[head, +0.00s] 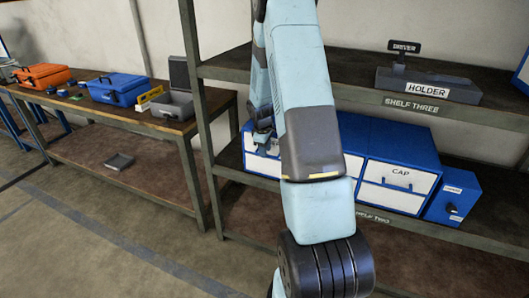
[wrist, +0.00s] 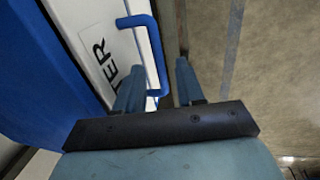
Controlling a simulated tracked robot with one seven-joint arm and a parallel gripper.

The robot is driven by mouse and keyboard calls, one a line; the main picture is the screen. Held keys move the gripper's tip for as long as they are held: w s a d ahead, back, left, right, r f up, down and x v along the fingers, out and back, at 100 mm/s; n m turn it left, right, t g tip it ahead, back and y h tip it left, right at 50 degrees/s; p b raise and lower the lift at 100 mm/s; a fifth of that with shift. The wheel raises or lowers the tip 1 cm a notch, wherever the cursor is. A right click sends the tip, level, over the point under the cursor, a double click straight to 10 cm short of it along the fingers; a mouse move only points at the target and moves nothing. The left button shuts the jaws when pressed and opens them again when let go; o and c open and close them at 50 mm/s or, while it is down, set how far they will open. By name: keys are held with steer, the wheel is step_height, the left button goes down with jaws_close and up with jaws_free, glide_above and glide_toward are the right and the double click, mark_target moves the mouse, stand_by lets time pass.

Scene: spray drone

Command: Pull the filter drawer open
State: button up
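The filter drawer (wrist: 88,28) has a white front and shows at the upper left of the wrist view, tilted. Its label is partly cut off, with "ER" readable. Its blue handle (wrist: 155,45) stands out from the front. My gripper (wrist: 158,75) is open, with one finger on the drawer side and the other on the outer side. The near end of the handle lies between the fingers; I cannot tell whether they touch it. In the head view my gripper (head: 262,137) is at the left part of the blue cabinet (head: 400,140), where my arm hides much of the drawer front.
A drawer marked CAP (head: 400,175) and a small blue box (head: 453,195) are to the right on shelf two. A grey holder (head: 428,86) stands on shelf three above. A shelf post (head: 196,110) is close left of my gripper. A workbench (head: 60,97) with cases stands further left.

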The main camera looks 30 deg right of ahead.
steer(key=shift+d+f, duration=0.1)
steer(key=shift+f, duration=0.5)
steer(key=shift+c, duration=0.2)
jaws_close()
